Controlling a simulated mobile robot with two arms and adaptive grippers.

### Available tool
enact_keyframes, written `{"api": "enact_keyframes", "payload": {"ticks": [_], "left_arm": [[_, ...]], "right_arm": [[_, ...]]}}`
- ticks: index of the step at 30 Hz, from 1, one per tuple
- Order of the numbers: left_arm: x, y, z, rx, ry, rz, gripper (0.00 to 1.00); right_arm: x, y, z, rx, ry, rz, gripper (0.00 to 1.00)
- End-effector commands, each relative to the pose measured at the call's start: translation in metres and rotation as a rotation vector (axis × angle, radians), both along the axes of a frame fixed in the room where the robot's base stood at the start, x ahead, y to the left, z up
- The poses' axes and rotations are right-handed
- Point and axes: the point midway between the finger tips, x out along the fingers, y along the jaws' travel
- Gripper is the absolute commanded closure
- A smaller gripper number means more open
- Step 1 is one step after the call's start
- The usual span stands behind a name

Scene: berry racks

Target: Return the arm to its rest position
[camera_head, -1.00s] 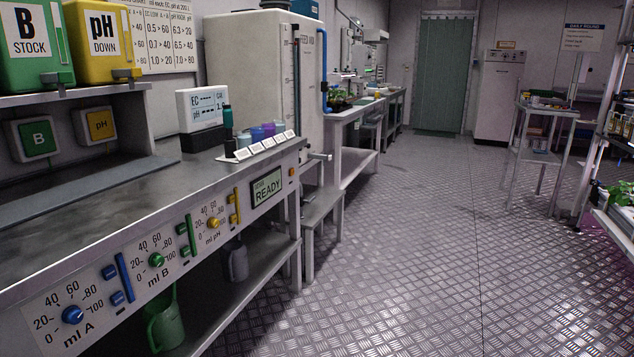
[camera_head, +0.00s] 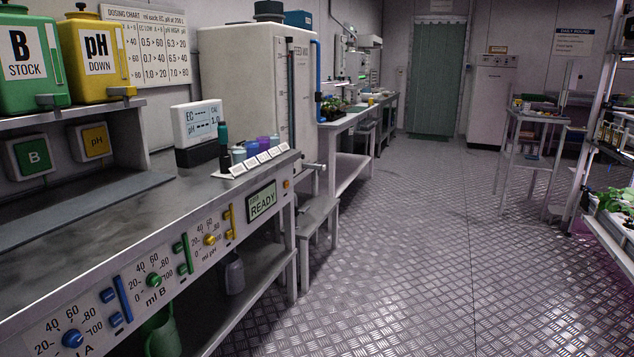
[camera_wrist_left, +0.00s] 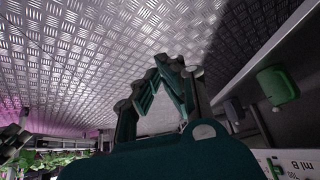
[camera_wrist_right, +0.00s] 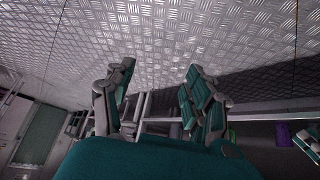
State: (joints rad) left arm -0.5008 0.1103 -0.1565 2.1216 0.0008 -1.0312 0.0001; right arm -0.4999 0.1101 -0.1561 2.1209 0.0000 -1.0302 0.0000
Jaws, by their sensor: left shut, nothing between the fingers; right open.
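Neither of my arms shows in the head view. In the left wrist view my left gripper (camera_wrist_left: 158,68) points over the patterned metal floor, its dark teal fingers brought together at the tips with nothing held. In the right wrist view my right gripper (camera_wrist_right: 160,75) has its two fingers spread apart, with only floor and distant furniture seen between them.
A dosing bench (camera_head: 120,215) with knobs and a READY display (camera_head: 262,201) runs along the left. A green jug (camera_head: 162,333) stands beneath it, also in the left wrist view (camera_wrist_left: 277,86). A trolley (camera_head: 536,118) and plant rack (camera_head: 598,125) are right. The middle floor (camera_head: 400,270) is clear.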

Motion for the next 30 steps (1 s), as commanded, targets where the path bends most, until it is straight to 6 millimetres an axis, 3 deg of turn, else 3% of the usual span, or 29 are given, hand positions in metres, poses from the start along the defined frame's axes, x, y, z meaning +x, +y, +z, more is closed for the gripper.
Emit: {"api": "enact_keyframes", "payload": {"ticks": [5, 8, 11, 15, 21, 24, 30], "left_arm": [[-0.013, 0.003, -0.033, 0.015, 0.081, -0.001, 1.00], [-0.032, 0.006, -0.060, 0.027, 0.142, -0.004, 1.00], [-0.062, 0.012, -0.088, 0.038, 0.208, -0.006, 1.00], [-0.119, 0.023, -0.118, 0.057, 0.301, -0.009, 1.00], [-0.206, 0.041, -0.136, 0.080, 0.415, -0.013, 1.00], [-0.237, 0.048, -0.138, 0.088, 0.451, -0.014, 1.00], [-0.263, 0.054, -0.141, 0.094, 0.477, -0.015, 1.00]], "right_arm": [[-0.013, -0.002, -0.033, -0.014, 0.081, 0.002, 0.46], [-0.032, -0.006, -0.060, -0.025, 0.142, 0.003, 0.46], [-0.063, -0.012, -0.088, -0.038, 0.209, 0.005, 0.46], [-0.119, -0.023, -0.118, -0.056, 0.302, 0.009, 0.46], [-0.206, -0.041, -0.136, -0.080, 0.416, 0.013, 0.46], [-0.238, -0.048, -0.138, -0.087, 0.451, 0.014, 0.46], [-0.263, -0.053, -0.141, -0.093, 0.479, 0.015, 0.46]]}}
